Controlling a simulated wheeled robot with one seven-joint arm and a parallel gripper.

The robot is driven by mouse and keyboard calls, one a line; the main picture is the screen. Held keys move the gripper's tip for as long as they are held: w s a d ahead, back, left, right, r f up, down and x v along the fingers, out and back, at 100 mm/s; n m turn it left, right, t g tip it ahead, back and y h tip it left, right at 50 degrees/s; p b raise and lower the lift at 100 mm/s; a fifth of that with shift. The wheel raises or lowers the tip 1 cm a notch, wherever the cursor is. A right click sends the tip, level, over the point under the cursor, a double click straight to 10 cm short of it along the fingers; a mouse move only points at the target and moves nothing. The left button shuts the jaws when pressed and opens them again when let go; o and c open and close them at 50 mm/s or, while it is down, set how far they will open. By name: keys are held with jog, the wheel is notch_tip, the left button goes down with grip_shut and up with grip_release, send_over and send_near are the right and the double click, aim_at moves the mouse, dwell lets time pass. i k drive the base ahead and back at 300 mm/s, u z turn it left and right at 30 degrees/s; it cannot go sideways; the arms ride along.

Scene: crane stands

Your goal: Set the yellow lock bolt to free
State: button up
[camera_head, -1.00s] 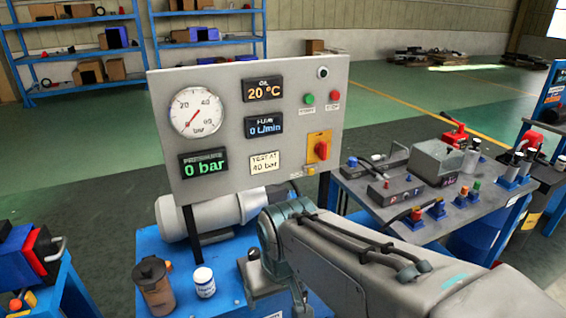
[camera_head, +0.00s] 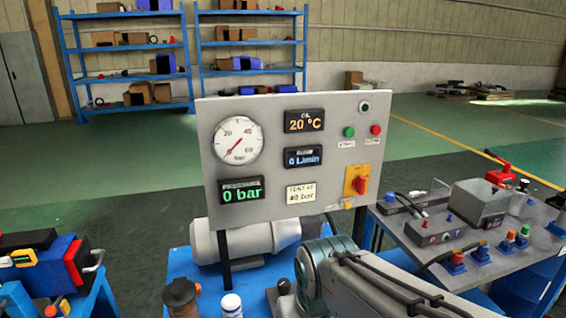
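A small yellow piece (camera_head: 347,204) sits at the lower right of the grey control panel (camera_head: 220,110), just below the yellow plate of the red rotary switch (camera_head: 361,184). It may be the yellow lock bolt, but it is too small to tell its position or read its label. My arm reaches in from the bottom right, in front of the blue stand. Its end is out of the picture, so my gripper is not in view.
The panel has a gauge (camera_head: 238,140) and displays reading 0 bar and 20 °C. A brown container (camera_head: 182,297) and a white bottle (camera_head: 231,305) stand at the front. A cluttered bench (camera_head: 462,262) is on the right, and a blue stand with equipment (camera_head: 50,262) on the left.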

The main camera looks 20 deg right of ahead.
aim_at(347, 203)
jog(key=k, duration=1.3)
jog(key=z, duration=0.65)
jog(key=i, duration=1.45)
jog(key=u, duration=0.65)
